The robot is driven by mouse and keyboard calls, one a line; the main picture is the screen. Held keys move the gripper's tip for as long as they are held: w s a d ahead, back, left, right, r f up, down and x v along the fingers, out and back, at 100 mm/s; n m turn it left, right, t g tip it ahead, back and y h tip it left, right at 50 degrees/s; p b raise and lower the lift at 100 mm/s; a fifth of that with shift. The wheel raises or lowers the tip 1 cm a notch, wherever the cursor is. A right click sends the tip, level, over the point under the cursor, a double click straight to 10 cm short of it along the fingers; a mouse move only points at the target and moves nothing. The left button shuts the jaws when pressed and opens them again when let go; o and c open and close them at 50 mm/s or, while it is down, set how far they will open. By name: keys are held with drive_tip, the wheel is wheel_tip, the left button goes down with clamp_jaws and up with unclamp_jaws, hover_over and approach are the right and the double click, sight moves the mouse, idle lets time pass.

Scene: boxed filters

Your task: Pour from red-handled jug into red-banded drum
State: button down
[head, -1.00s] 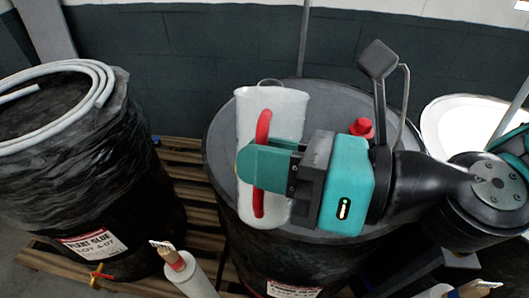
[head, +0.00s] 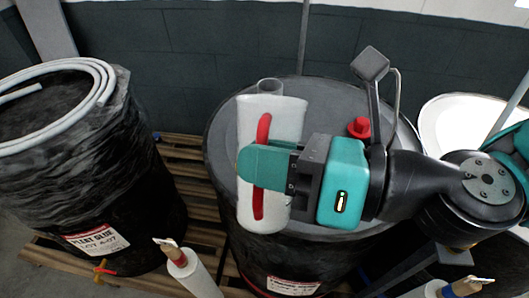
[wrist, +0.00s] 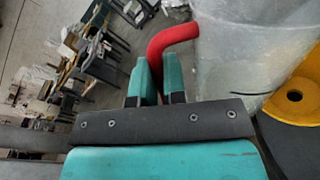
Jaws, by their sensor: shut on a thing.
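The white jug (head: 280,125) with the red handle (head: 259,195) is above the grey lid of the middle drum (head: 225,150). My gripper (head: 262,165) is shut on the red handle. In the wrist view, the handle (wrist: 172,38) runs from between the teal fingers (wrist: 158,80) to the translucent jug wall (wrist: 245,50). A short grey tube (head: 270,86) shows at the jug's top edge; I cannot tell what it belongs to. The jug's mouth and contents are not visible.
A black wrapped drum (head: 115,175) with a white hose coil (head: 105,80) stands at left on a wooden pallet (head: 190,175). A red cap (head: 359,127) sits on the middle lid. A white open container (head: 435,115) is at right. A dark wall is behind.

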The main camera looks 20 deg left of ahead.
drive_tip(key=shift+w+r+m+p, duration=0.2)
drive_tip(key=shift+m+p, duration=0.4)
drive_tip(key=shift+p, duration=0.95)
idle(0.8)
drive_tip(key=shift+w+a+r+m+h+p, duration=0.1)
drive_tip(key=shift+w+a+m+h+p, duration=0.15)
drive_tip(key=shift+m+p, duration=0.7)
idle(1.0)
drive_tip(key=shift+w+a+f+m+g+p, duration=0.15)
drive_tip(key=shift+w+m+p, duration=0.25)
drive_tip(key=shift+p, duration=0.9)
drive_tip(key=shift+w+d+f+m+g+p, duration=0.1)
drive_tip(key=shift+w+m+g+p, duration=0.2)
drive_tip(key=shift+p, duration=0.95)
idle(1.1)
